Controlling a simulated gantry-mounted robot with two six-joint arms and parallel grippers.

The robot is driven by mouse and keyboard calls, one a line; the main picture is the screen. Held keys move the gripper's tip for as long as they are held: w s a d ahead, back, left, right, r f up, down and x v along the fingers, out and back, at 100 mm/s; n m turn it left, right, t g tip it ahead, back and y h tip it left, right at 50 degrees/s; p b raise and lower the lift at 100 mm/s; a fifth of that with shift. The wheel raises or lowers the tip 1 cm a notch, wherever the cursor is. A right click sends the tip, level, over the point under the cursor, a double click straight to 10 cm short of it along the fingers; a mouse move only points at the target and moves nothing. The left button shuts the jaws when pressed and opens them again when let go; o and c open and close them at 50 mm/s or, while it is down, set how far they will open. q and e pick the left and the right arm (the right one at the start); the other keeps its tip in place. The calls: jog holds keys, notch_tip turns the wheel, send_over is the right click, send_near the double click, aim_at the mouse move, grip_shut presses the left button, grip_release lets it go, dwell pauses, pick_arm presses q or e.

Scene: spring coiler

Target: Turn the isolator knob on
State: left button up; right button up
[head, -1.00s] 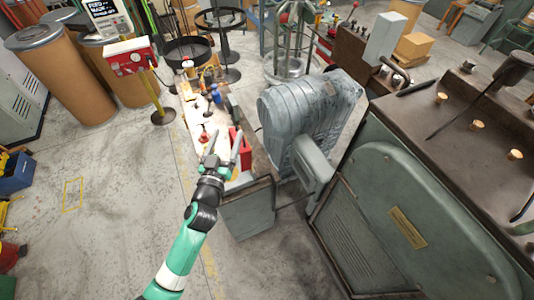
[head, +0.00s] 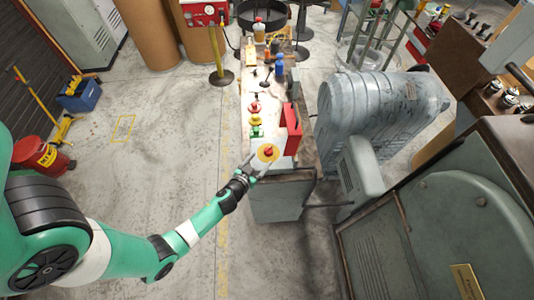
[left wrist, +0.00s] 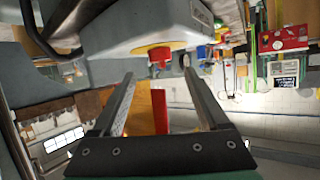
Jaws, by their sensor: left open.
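The isolator knob (head: 268,152) is red and sits on a yellow disc, on a pale box at the near end of the narrow bench. In the left wrist view the knob (left wrist: 160,56) shows with its yellow disc under the grey-white box (left wrist: 150,25), just beyond the fingertips. My left gripper (head: 258,170) is open and empty, at the near side of the knob and close to it. Its two fingers (left wrist: 157,72) show apart in the left wrist view, with the knob ahead between their tips. Whether a finger touches the knob cannot be told. My right gripper is not in view.
A red box (head: 291,128) stands right behind the knob on the bench. Red, yellow and green items (head: 255,118) and blue bottles (head: 279,66) stand farther back. A large grey motor housing (head: 365,115) is to the right. The floor at left is mostly clear.

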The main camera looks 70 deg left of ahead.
aim_at(266, 153)
pick_arm(q)
jog(key=b+x, duration=0.1)
jog(key=x, duration=0.4)
jog(key=shift+w+a+f+b, duration=0.15)
jog(key=shift+f+b, duration=0.15)
jog(key=shift+b, duration=0.05)
jog(key=shift+w+a+f, duration=0.15)
jog(key=shift+w+a, duration=0.25)
jog(key=shift+w, duration=0.05)
grip_shut()
